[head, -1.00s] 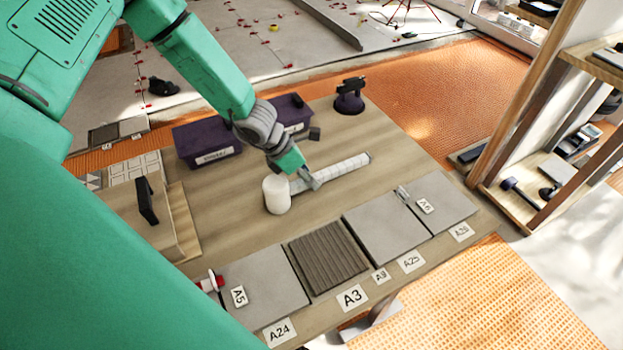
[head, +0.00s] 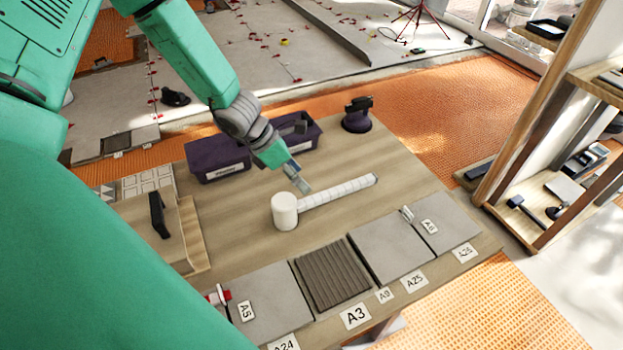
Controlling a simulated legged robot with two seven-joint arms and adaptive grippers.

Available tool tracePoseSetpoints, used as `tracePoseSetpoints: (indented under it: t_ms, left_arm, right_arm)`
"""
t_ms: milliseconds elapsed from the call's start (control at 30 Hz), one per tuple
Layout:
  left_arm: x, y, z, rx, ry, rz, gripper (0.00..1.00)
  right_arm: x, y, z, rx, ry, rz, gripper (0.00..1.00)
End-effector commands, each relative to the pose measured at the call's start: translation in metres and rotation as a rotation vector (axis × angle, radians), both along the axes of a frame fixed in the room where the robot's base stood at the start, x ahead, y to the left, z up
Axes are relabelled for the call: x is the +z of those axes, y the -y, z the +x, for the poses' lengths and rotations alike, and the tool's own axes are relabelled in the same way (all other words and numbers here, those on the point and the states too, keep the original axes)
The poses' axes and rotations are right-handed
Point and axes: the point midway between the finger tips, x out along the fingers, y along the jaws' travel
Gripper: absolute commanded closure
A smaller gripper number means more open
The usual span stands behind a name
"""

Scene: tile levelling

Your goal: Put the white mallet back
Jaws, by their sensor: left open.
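The white mallet (head: 285,211) lies on its side on the wooden table (head: 235,240). Its round head is at the left and its wrapped handle (head: 345,192) points right and away. My left gripper (head: 300,187) is open and empty, above and behind the mallet near where head and handle meet. It looks apart from the mallet. My right gripper is not in view.
Two dark bins (head: 218,158) and a dark suction cup tool (head: 357,115) stand at the back of the table. Grey tiles (head: 390,245) and a ribbed dark tile (head: 330,274) line the front edge, with labels. A wooden shelf (head: 545,185) stands at the right.

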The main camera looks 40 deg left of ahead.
Motion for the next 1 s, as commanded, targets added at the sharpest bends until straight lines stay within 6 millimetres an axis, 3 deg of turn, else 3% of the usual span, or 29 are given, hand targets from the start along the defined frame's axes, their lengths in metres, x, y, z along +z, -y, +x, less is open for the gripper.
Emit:
tracePoseSetpoints:
  t_ms: [100, 233, 1000]
  left_arm:
    - [0.017, -0.008, -0.005, -0.001, 0.001, 0.001, 0.36]
    - [0.025, -0.013, -0.009, 0.000, 0.000, 0.001, 0.36]
    - [0.026, -0.013, -0.010, 0.000, -0.002, 0.001, 0.36]
  right_arm:
    - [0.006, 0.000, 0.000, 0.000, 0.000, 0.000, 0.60]
    - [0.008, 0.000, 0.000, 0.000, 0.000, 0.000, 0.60]
    - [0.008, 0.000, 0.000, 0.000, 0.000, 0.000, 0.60]
